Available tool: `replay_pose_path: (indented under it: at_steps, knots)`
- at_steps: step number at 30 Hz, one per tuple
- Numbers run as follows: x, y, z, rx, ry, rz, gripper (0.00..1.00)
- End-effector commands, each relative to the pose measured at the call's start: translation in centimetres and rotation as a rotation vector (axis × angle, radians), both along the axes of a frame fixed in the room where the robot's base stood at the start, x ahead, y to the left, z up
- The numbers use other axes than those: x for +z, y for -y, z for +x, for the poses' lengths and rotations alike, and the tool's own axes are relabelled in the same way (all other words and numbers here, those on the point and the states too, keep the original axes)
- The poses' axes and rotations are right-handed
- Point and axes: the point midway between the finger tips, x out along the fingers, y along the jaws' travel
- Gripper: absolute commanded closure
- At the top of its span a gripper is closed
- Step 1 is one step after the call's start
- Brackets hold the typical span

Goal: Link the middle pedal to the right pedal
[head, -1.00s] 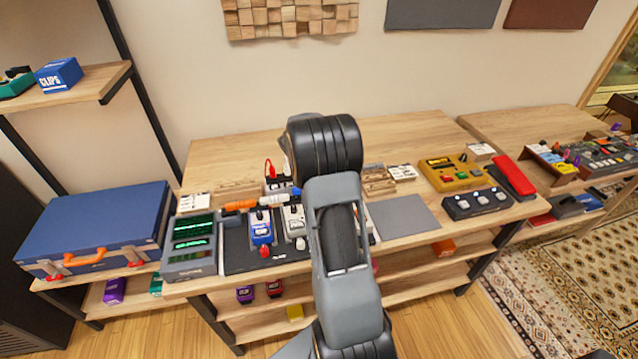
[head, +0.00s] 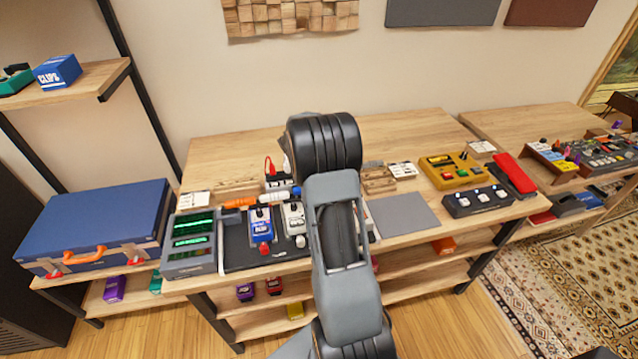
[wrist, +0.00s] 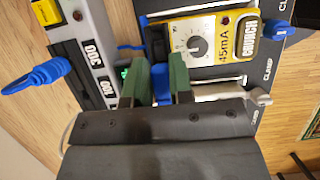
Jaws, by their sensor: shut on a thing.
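In the head view a blue pedal (head: 261,228) and a white pedal (head: 293,219) stand side by side on a dark mat (head: 240,257). My arm hides the mat's right part and any pedal there. In the wrist view a yellow and white pedal (wrist: 212,38) reads "CRUNCH"; I cannot tell its place in the row. My gripper (wrist: 157,86), with green fingertips, is shut on a blue plug (wrist: 161,84) beside this pedal's edge. Whether the plug is seated in a socket is hidden. A pale cable or plug (wrist: 245,94) lies close to the right finger.
A grey unit with green displays (head: 190,243) stands left of the mat. Orange and white pieces (head: 258,201) lie behind the pedals. A grey pad (head: 403,216) is clear.

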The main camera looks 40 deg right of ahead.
Motion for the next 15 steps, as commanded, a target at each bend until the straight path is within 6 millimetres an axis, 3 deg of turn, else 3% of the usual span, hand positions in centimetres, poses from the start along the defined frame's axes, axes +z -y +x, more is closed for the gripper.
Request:
replay_pose_path:
  at_steps: [15]
  knots:
    - [-0.4,-0.01,-0.01,0.0,-0.001,0.0,1.0]
